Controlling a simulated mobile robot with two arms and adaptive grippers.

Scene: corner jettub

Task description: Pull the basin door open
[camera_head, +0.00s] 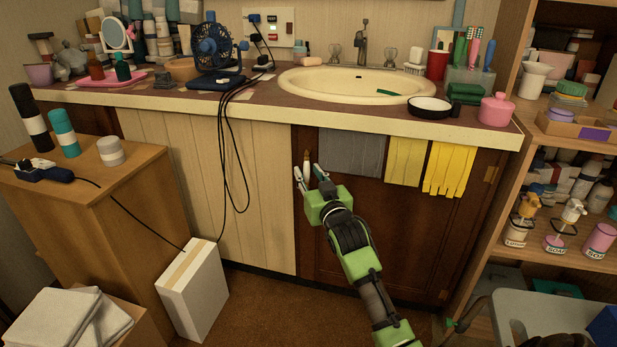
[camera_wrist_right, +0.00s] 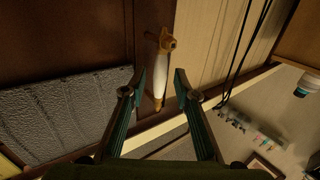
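The basin door (camera_head: 375,235) is a dark brown panel under the sink counter, and it looks closed. Its handle (camera_head: 307,157) is near the top left of the door. In the right wrist view the handle (camera_wrist_right: 161,68) has a white grip with brass ends. My right gripper (camera_head: 311,173) is open just in front of the handle. In the right wrist view its two fingers stand on either side of the handle's lower end, with gaps visible; I cannot tell the exact depth. My left gripper is not in view.
A grey cloth (camera_head: 352,153) and yellow cloths (camera_head: 449,170) hang over the door's top, right of the handle. Black cables (camera_head: 221,150) dangle to the left. A white box (camera_head: 194,290) stands on the floor at left. Open shelves (camera_head: 560,258) stand at right.

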